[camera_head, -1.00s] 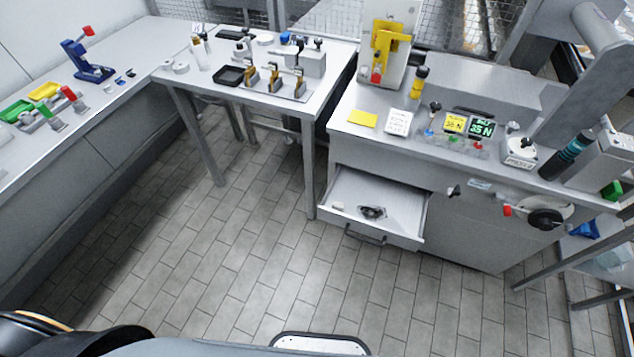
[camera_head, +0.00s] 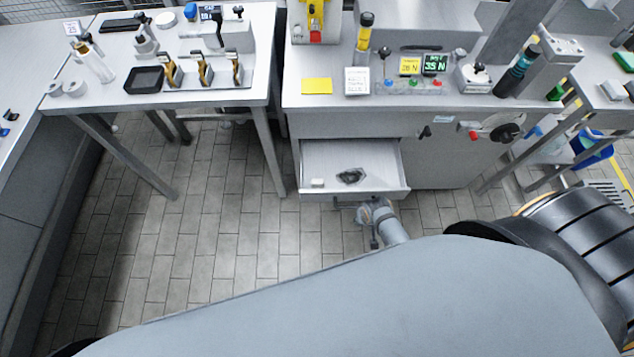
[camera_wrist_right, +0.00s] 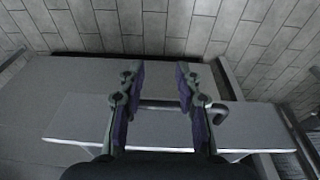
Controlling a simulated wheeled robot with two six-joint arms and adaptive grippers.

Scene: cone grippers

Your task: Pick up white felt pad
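A small white piece (camera_head: 317,183), likely the white felt pad, lies at the front left of an open drawer (camera_head: 385,157). It is too small to be sure of its material. My right gripper (camera_head: 372,213) is just below the drawer's front, close to its handle. In the right wrist view the two fingers of the right gripper (camera_wrist_right: 160,76) are spread apart with nothing held. The drawer handle (camera_wrist_right: 165,104) crosses the gap between them there; I cannot tell whether they touch it. My left gripper is not in view.
A dark metal part (camera_head: 351,176) lies in the drawer right of the white piece. A second table (camera_head: 120,104) stands left. The tiled floor (camera_head: 215,215) is clear.

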